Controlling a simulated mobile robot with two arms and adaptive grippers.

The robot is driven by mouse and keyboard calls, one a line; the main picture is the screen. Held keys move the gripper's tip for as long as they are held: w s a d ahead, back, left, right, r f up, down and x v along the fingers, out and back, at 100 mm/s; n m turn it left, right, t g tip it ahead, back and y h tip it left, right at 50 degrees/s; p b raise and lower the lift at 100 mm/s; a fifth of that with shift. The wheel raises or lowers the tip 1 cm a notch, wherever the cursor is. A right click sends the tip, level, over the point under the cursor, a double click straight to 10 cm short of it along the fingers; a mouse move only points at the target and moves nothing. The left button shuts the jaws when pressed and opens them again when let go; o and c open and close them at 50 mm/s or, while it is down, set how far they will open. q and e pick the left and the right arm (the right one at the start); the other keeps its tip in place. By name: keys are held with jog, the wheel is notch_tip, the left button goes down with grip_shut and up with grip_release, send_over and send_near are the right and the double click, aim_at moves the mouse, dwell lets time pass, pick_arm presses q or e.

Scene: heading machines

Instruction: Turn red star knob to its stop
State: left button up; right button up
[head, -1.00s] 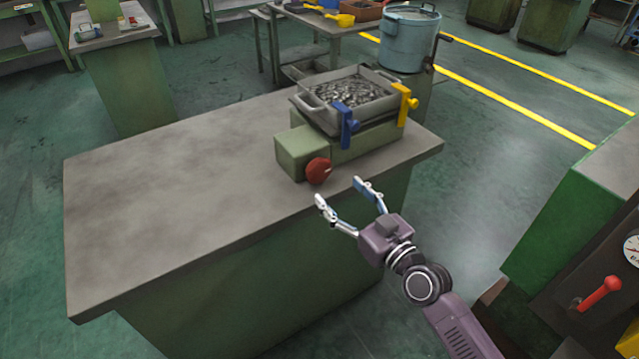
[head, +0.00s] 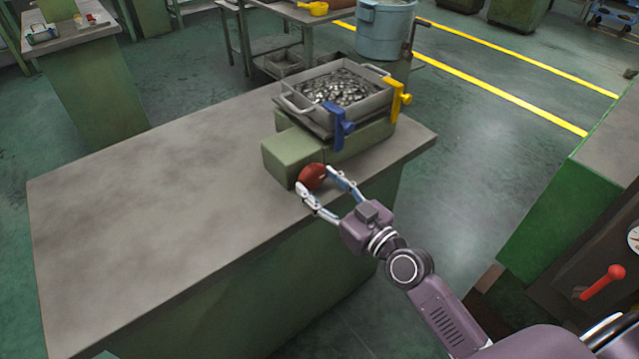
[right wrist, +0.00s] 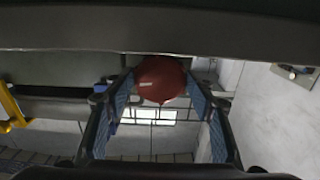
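The red star knob (head: 312,177) sits on the front of a green machine block (head: 292,150) near the bench's front edge. My right gripper (head: 316,180) is open, with one finger on each side of the knob. In the right wrist view the knob (right wrist: 160,80) lies between the fingertips, with the blue-padded fingers close to its sides. I cannot tell whether either finger touches it. The knob's far side is hidden. My left gripper is not in view.
A tray of small metal parts (head: 300,103) rests on the machine, with a blue clamp (head: 340,125) and a yellow clamp (head: 397,92) beside it. The grey bench top (head: 150,210) is clear to the left. A panel with a red lever (head: 603,282) stands at right.

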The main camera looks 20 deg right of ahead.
jog(key=c, duration=0.5)
jog(key=shift+c, duration=0.5)
jog(key=m+p, duration=0.1)
jog(key=m, duration=0.2)
jog(key=shift+m, duration=0.3)
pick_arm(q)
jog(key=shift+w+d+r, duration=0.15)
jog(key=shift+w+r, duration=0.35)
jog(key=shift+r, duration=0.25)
pick_arm(e)
jog(key=shift+a+r+m, duration=0.1)
jog(key=shift+m, duration=1.8)
